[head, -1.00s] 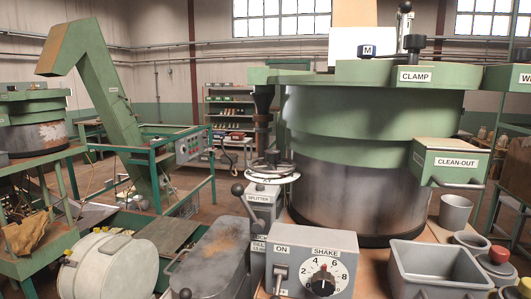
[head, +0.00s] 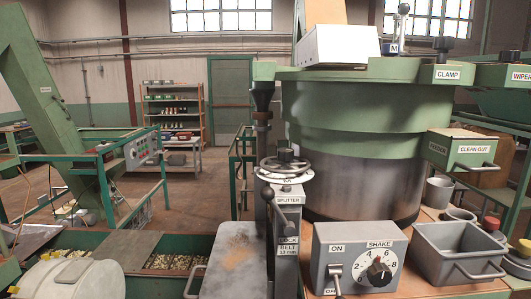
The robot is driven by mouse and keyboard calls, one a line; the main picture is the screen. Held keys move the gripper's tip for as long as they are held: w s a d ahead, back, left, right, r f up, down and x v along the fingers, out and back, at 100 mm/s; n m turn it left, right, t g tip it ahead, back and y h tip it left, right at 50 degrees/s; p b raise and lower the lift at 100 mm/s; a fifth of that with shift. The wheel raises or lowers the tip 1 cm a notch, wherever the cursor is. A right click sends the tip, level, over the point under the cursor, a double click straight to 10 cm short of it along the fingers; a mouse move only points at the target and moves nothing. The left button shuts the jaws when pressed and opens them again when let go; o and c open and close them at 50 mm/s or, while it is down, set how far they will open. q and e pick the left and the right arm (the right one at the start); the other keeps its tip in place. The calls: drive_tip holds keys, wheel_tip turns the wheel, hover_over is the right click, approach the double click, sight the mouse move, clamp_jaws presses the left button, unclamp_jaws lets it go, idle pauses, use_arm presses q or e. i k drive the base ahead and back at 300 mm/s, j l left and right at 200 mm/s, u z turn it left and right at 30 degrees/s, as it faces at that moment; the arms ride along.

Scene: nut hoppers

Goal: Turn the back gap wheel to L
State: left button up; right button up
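A grey handwheel (head: 290,160) with a dark hub knob lies flat on top of the splitter post, left of the big green and steel bowl. Under it is a white dial plate (head: 299,178) with a small dark mark too small to read for sure. It is the only such wheel I can make out, and I cannot tell whether it is the back gap wheel. Neither of my grippers is in view, and nothing touches the wheel.
The green bowl (head: 365,115) fills the right side. A splitter lever (head: 281,197) and a shake control box (head: 360,258) stand in front of the wheel. A grey bin (head: 455,240) and cups are at right. A green hopper trough with nuts (head: 170,262) lies left, with open floor behind.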

sight(284, 154)
drive_tip(key=j, duration=0.7)
drive_tip(key=i+j, duration=0.15)
drive_tip(key=j, duration=0.5)
drive_tip(key=i+l, duration=0.25)
drive_tip(key=l, duration=0.25)
